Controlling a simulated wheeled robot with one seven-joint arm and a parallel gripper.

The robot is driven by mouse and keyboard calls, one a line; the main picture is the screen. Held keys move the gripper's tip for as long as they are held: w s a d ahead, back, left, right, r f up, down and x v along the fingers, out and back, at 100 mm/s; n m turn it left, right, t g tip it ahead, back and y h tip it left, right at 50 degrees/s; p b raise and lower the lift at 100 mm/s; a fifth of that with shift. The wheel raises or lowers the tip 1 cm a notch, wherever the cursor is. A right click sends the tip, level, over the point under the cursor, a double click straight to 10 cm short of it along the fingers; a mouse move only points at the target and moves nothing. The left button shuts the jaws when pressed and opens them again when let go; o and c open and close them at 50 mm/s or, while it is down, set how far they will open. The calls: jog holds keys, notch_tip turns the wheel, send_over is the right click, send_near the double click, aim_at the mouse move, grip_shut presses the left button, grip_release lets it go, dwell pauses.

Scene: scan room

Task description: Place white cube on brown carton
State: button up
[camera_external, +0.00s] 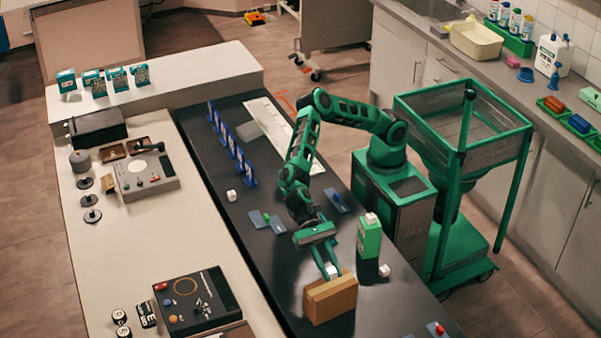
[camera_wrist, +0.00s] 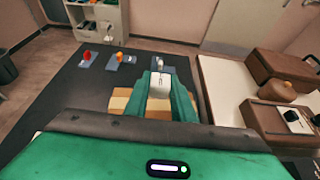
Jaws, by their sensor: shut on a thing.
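My gripper (camera_external: 329,262) is shut on a white cube (camera_external: 332,271), one face of which shows between the green fingers. In the wrist view my gripper (camera_wrist: 160,88) holds the white cube (camera_wrist: 159,87) between its fingertips. The brown carton (camera_external: 330,298) stands on the dark table, and the cube is at its top. In the wrist view the carton (camera_wrist: 120,102) shows behind and below the fingers, partly hidden by them. I cannot tell whether the cube touches the carton.
Blue upright stands (camera_external: 230,147) line the table's far left.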

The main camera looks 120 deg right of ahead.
jog(key=shift+f, duration=1.8)
jog(key=o, duration=1)
jog(key=v, duration=1.2)
jog(key=shift+d, duration=0.1)
